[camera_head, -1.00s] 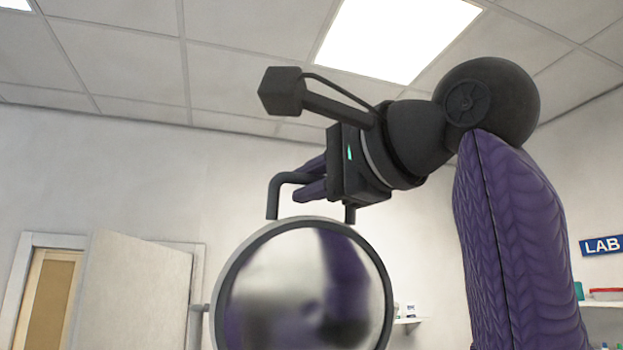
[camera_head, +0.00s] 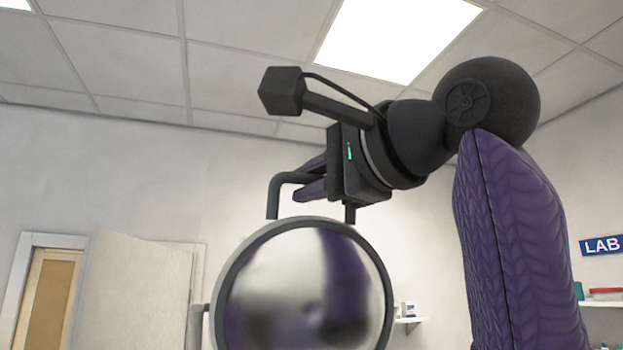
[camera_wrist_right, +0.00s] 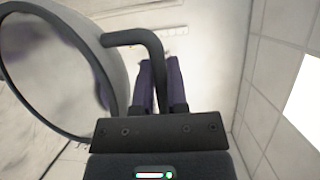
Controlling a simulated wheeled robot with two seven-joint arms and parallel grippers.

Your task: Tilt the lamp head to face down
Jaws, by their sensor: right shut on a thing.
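The lamp head (camera_head: 305,290) is a round disc with a grey rim and a shiny reflecting face, low in the head view. Its face is turned toward the head camera, and its lower edge is cut off by the frame. A dark bent bar handle (camera_head: 274,192) rises from its top rim. My right gripper (camera_head: 303,184) has purple fingers and is shut on the handle, with its body partly hiding the bar. My left gripper is not in view.
A lamp mount (camera_head: 197,328) shows at the lamp's left side. A pale door (camera_head: 130,290) stands behind at the left. A small wall shelf (camera_head: 410,321) and a LAB sign (camera_head: 601,245) are at the right. A lit ceiling panel (camera_head: 395,35) is above.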

